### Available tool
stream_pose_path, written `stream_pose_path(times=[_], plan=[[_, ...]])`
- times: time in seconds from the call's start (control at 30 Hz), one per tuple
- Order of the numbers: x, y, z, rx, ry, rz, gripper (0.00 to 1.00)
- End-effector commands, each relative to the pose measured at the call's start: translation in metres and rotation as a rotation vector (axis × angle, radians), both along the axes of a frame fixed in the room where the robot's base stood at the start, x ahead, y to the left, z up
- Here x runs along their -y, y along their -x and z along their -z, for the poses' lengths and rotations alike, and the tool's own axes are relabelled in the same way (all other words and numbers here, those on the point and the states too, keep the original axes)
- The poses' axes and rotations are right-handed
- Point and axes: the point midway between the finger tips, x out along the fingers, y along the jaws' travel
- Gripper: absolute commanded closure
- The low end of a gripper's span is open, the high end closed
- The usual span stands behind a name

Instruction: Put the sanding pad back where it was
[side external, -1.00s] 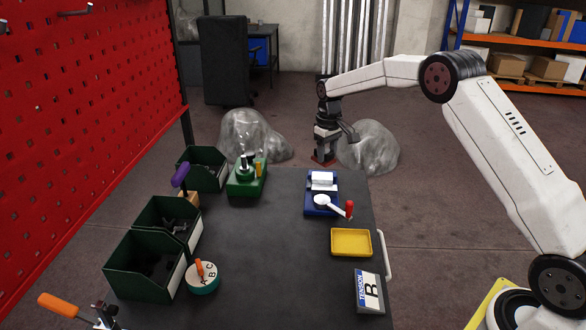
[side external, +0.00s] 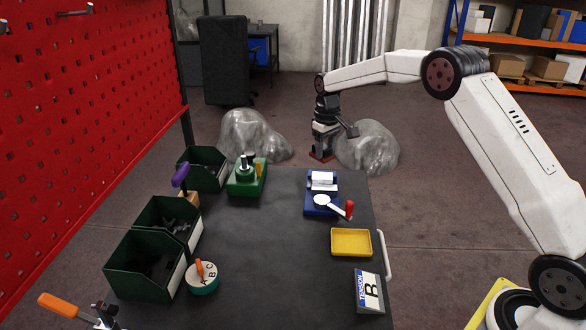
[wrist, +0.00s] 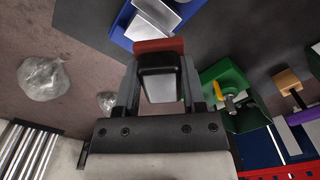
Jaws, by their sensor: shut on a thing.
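The sanding pad is a dark block with a red base. In the side external view its red base (side external: 321,157) shows at the far end of the table (side external: 262,245), just past or over the far edge; I cannot tell its height. My gripper (side external: 322,147) points down and is shut on the pad. In the wrist view the pad's dark body (wrist: 160,82) lies between the two fingers, with the red base beyond the fingertips.
A blue fixture (side external: 322,208) with a red-knobbed lever stands nearest the pad. A green fixture (side external: 246,185) is to its left. A yellow tray (side external: 351,242) and a labelled block (side external: 368,291) lie at right. Green bins (side external: 150,268) line the left. The table's middle is clear.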

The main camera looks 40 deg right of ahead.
Motion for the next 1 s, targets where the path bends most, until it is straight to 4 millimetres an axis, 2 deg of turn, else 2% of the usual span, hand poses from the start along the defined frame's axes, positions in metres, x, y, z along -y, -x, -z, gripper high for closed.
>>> stream_pose_path(times=[0.17,0.37,0.5,0.7,0.8,1.0], plan=[[-0.032,0.004,-0.001,0.000,0.000,-0.084,1.00],[-0.093,0.018,-0.001,-0.001,0.000,-0.254,1.00],[-0.142,0.037,0.000,-0.001,0.000,-0.401,1.00],[-0.202,0.071,0.002,-0.001,0.000,-0.599,1.00],[-0.222,0.086,0.003,-0.002,0.000,-0.673,1.00],[-0.241,0.103,0.005,-0.002,0.001,-0.752,1.00]])
